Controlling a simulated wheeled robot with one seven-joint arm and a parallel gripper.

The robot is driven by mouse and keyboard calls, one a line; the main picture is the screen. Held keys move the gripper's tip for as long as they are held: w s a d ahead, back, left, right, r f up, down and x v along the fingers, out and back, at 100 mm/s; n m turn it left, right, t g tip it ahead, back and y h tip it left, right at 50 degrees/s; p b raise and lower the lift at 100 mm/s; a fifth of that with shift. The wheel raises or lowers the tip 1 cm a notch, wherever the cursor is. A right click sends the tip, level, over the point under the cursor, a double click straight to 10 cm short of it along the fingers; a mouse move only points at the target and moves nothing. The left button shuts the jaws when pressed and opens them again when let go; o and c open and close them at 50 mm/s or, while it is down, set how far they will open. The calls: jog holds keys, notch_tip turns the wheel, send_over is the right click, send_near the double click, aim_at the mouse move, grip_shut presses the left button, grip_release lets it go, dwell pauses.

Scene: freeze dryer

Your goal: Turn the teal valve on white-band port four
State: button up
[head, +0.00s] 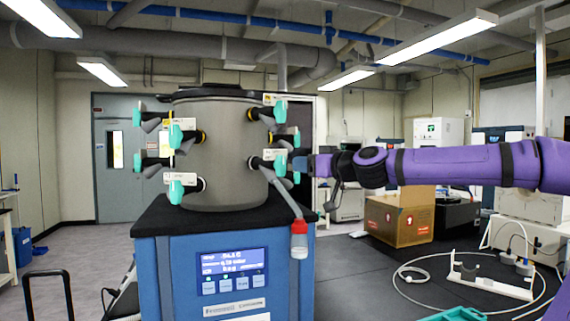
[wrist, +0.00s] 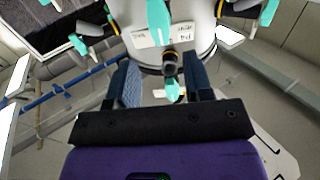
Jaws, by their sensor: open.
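A grey drum (head: 226,150) on the freeze dryer carries several black ports with teal valves. On its right side, a lower teal valve (head: 281,163) sits on a port that seems to have a pale band. My gripper (head: 302,163) is open, just right of that valve, with my arm reaching in from the right. In the wrist view, the open fingers (wrist: 165,88) stand either side of a black port end and a teal piece (wrist: 171,84). I cannot tell whether they touch. Port numbers on the white labels (wrist: 162,36) are too small to read.
Other teal valves (head: 280,111) sit above. The blue cabinet (head: 180,275) with its lit display is below. A cardboard box (head: 400,217) stands behind my arm.

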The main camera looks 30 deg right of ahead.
aim_at(283, 162)
jog(key=shift+x, duration=3.6)
jog(key=shift+c, duration=0.2)
grip_shut()
